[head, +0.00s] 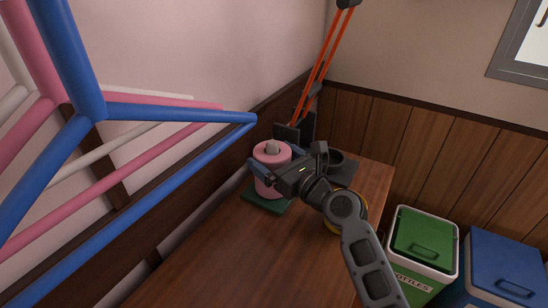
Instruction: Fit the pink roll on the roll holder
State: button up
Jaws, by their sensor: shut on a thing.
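The pink roll (268,157) stands upright on the wooden table near the wall. It sits around the post of the roll holder, whose grey rounded tip (271,147) pokes out of the top of the roll. The holder's green base (264,202) shows below it. My gripper (270,172) reaches in from the right and is shut on the pink roll at its side. The gripper hides part of the roll's right side. I cannot tell whether the roll's bottom touches the base.
A lamp with orange-red arms (322,60) stands behind the roll. A blue, pink and white rack (180,114) juts in at left. Green (422,240) and blue (500,265) bins stand right. The table's front (220,260) is clear.

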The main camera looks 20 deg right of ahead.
jog(key=shift+f, duration=0.25)
jog(key=o, duration=0.7)
jog(key=v, duration=0.7)
jog(key=shift+s+d+r, duration=0.1)
jog(key=shift+s, duration=0.3)
